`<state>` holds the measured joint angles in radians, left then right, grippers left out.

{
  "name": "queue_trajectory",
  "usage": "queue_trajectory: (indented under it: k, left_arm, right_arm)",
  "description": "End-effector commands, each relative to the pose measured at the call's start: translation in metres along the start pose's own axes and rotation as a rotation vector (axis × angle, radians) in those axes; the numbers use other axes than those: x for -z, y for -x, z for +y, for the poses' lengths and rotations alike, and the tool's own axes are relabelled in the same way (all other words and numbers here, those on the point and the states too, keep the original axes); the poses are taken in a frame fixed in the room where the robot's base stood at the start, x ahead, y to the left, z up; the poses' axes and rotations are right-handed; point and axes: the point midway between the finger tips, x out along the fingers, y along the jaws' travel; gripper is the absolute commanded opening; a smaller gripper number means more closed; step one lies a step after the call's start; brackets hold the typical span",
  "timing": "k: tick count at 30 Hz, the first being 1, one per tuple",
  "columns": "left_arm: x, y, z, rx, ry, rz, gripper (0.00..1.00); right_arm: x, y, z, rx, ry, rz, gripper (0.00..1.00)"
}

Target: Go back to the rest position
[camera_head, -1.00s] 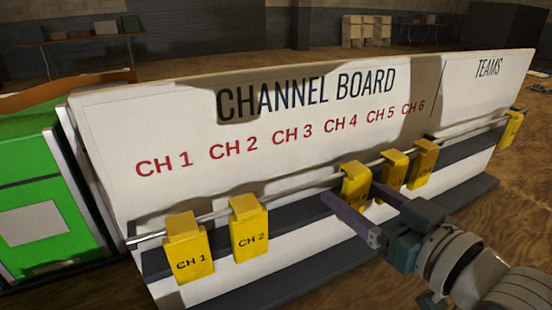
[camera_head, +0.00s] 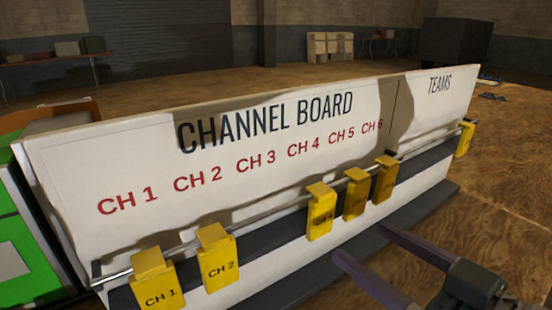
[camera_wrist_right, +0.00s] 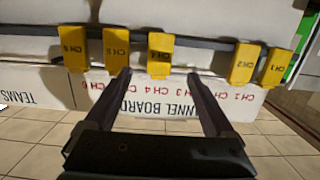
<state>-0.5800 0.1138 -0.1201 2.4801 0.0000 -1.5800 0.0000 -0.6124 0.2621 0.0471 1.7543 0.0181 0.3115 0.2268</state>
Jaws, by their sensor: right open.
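My right gripper (camera_head: 362,262) is open and empty at the lower right of the head view, in front of the board and apart from the tags. Its two fingers also show spread apart in the right wrist view (camera_wrist_right: 165,85), with a yellow tag (camera_wrist_right: 161,55) beyond the gap between them. The channel board (camera_head: 60,165) is white with red CH 1 to CH 6 labels. Yellow tags CH 1 (camera_head: 158,285) and CH 2 (camera_head: 217,260) hang on its rail at the left. A CH 4 tag (camera_head: 319,212) hangs near the middle. My left gripper is not in view.
More yellow tags (camera_head: 356,195) hang to the right, one (camera_head: 465,138) alone at the TEAMS end. No tag hangs under CH 3. A green box (camera_head: 25,260) stands at the left. Wooden floor (camera_head: 510,190) is clear at the right.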

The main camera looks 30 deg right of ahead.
Motion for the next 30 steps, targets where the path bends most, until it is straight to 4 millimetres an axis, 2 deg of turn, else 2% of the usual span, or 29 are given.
queue_trajectory:
  k: [3, 8, 13, 17, 23, 30]
  left_arm:
    - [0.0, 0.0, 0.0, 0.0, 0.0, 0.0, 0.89]
    - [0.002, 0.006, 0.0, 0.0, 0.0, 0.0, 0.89]
    - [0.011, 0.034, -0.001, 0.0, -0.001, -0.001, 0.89]
    - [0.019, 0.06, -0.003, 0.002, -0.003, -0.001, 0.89]
    - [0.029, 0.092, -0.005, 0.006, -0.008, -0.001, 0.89]
    - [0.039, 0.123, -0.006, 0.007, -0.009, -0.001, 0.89]
  right_arm:
    - [0.0, 0.006, 0.0, -0.001, 0.0, 0.001, 0.89]
    - [0.005, 0.005, -0.002, -0.004, 0.001, -0.028, 0.89]
    - [0.018, 0.001, -0.016, -0.024, 0.007, -0.219, 0.89]
    - [0.031, 0.011, -0.034, -0.029, 0.021, -0.448, 0.89]
    - [0.054, 0.051, -0.058, -0.008, 0.05, -0.785, 0.89]
    - [0.09, 0.116, -0.078, 0.045, 0.083, -1.102, 0.89]
